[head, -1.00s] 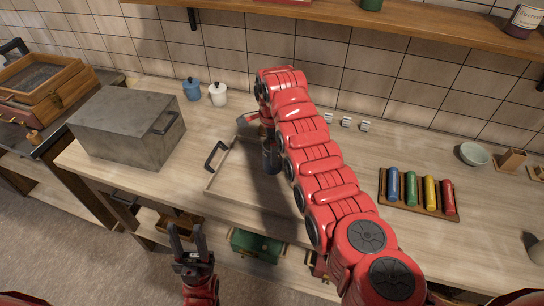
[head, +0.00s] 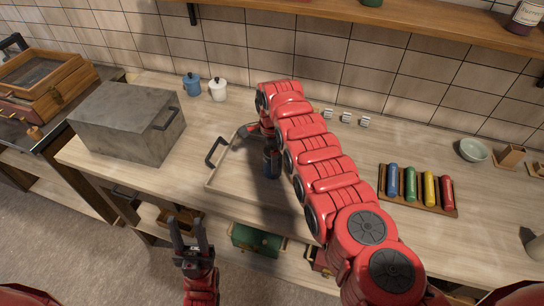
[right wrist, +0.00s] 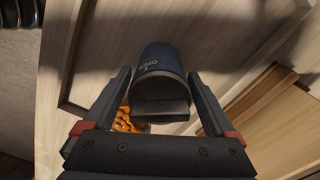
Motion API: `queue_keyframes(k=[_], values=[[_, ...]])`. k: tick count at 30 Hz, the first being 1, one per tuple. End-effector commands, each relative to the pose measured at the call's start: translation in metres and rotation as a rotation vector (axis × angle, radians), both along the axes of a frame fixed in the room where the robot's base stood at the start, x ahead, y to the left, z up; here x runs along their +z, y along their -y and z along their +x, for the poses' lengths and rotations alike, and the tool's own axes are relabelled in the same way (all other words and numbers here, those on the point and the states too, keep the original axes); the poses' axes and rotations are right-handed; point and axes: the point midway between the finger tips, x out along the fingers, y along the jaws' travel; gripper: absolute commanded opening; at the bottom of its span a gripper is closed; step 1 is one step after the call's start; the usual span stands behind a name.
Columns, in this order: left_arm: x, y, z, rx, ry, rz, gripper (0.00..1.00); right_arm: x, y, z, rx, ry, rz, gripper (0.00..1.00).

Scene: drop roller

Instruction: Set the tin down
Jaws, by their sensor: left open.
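The dark blue tin (head: 271,163) is upright over the wooden tray (head: 214,186), partly hidden by my right arm. I cannot tell whether its base touches the tray. In the head view that gripper is mostly hidden behind the arm. My left gripper (head: 187,224) is open and empty, low in front of the counter.
A grey metal box (head: 125,122) stands left of the tray. A blue jar (head: 192,87) and a white jar (head: 218,90) stand behind. A rack of coloured cylinders (head: 418,205) and a bowl (head: 473,149) are at the right. Open drawers are below.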

Motion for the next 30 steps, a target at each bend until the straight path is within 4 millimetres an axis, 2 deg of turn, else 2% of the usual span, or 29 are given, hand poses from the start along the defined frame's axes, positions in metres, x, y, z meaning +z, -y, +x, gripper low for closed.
queue_keyframes(k=[8,11,14,20,21,24,27,30], values=[[0.001,0.000,0.000,0.000,0.000,0.000,0.44,0.001,0.000,0.000,0.000,0.000,0.000,1.00],[0.007,0.000,0.000,0.000,0.000,0.000,0.44,0.007,0.000,0.000,0.000,0.000,0.000,1.00],[0.005,0.000,0.000,0.000,0.000,0.000,0.44,0.011,0.000,0.000,0.000,-0.001,0.000,1.00],[0.006,0.000,0.000,0.000,0.000,0.000,0.44,0.036,0.000,0.001,0.000,0.005,0.002,1.00],[-0.005,0.000,0.000,0.000,0.000,0.000,0.44,0.043,-0.001,0.002,0.000,0.006,0.002,1.00],[-0.016,0.000,0.000,0.000,0.000,0.000,0.44,0.071,-0.001,0.002,0.000,0.010,0.003,1.00],[-0.025,0.000,0.000,0.000,0.000,0.000,0.44,0.094,0.000,0.001,0.000,0.004,0.002,1.00],[-0.027,0.000,0.000,0.000,0.000,0.000,0.44,0.109,0.000,0.000,0.000,0.001,0.000,1.00]])
